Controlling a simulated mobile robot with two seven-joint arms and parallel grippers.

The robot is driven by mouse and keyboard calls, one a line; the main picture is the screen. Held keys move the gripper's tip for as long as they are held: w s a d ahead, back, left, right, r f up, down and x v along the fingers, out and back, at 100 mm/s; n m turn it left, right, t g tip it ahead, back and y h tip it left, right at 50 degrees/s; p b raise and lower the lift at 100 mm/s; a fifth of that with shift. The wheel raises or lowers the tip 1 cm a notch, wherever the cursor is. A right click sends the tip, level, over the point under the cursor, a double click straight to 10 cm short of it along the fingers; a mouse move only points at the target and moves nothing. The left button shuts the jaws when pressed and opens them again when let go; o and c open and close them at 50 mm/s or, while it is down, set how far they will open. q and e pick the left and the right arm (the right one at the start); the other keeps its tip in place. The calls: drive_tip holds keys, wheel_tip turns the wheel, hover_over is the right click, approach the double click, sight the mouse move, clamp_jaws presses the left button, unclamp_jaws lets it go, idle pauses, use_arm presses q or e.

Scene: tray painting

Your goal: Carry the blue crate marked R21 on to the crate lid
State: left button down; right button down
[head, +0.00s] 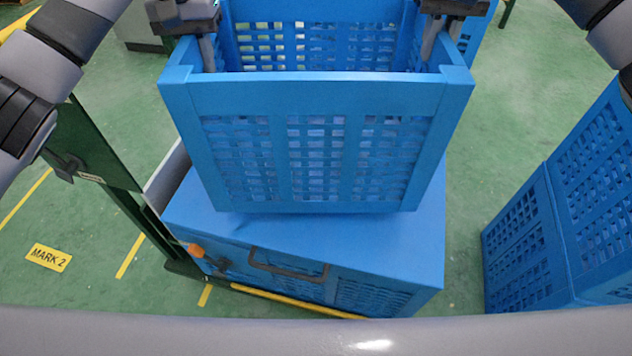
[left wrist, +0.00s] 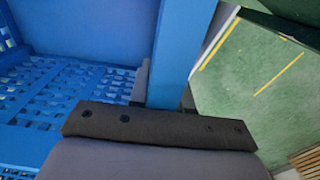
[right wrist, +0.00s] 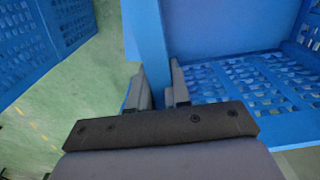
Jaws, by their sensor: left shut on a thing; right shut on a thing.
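A blue crate (head: 310,100) with slatted walls hangs between my two grippers in the head view. No R21 mark shows on the side I see. My left gripper (head: 208,55) is shut on its left wall, which also shows in the left wrist view (left wrist: 180,50). My right gripper (head: 430,45) is shut on its right wall; the right wrist view shows the fingers (right wrist: 162,90) on either side of that wall. Below is a closed blue crate with a flat lid (head: 425,215). The held crate is over the lid; I cannot tell whether its bottom touches it.
A green frame (head: 95,150) stands close on the left of the lidded crate. Stacked blue crates (head: 560,220) stand to the right, with a strip of green floor between. A yellow MARK 2 label (head: 48,257) lies on the floor at the left.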

sight(429, 72)
use_arm(q)
drive_tip(key=shift+f+b, duration=0.3)
drive_tip(key=shift+f, duration=0.15)
use_arm(e)
drive_tip(key=shift+f, duration=0.5)
